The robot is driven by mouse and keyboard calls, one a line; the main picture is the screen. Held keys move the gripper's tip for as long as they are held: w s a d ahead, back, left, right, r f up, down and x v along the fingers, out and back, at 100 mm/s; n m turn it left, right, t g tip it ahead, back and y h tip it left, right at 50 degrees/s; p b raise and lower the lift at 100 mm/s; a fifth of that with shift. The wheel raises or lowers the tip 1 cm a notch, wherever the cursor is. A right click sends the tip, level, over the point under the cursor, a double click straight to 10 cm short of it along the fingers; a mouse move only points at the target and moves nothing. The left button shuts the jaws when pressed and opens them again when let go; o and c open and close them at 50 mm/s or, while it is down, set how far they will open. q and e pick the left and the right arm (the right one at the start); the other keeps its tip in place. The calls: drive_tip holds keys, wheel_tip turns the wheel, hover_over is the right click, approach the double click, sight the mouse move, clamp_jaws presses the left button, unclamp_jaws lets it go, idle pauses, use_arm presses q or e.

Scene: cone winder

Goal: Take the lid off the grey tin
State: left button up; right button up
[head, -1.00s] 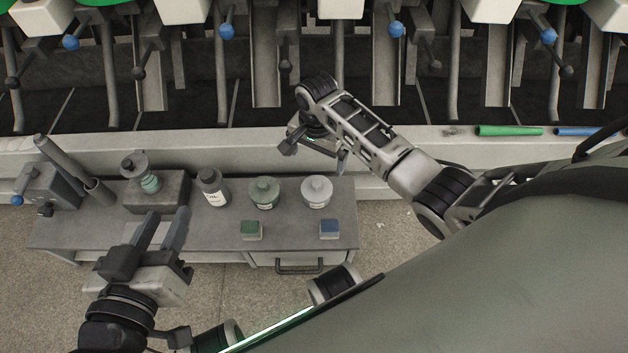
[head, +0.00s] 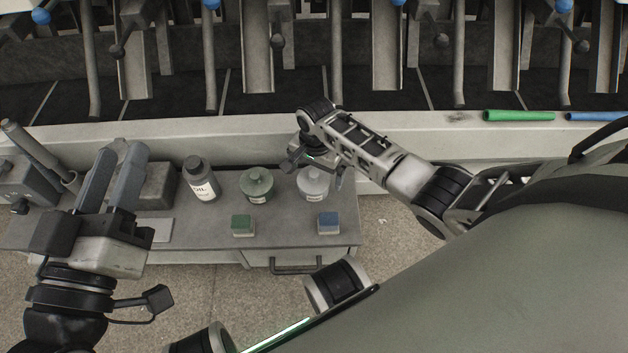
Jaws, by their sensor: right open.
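The grey tin (head: 313,194) stands upright on the grey bench, right of a green tin (head: 257,186). Its pale lid (head: 312,177) sits on top, partly hidden by my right gripper. My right gripper (head: 316,172) is open and just above the grey tin, one finger towards each side of the lid. I cannot tell whether the fingers touch it. My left gripper (head: 122,150) is open and empty, over the left part of the bench.
The bench (head: 190,228) also holds a dark oil bottle (head: 200,180), a green block (head: 242,225) and a blue block (head: 328,223). A grey block (head: 160,187) is partly behind my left gripper. The machine's ledge (head: 420,135) runs behind, with a green tube (head: 519,115).

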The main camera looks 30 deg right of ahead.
drive_tip(key=c, duration=1)
drive_tip(key=shift+r, duration=0.1)
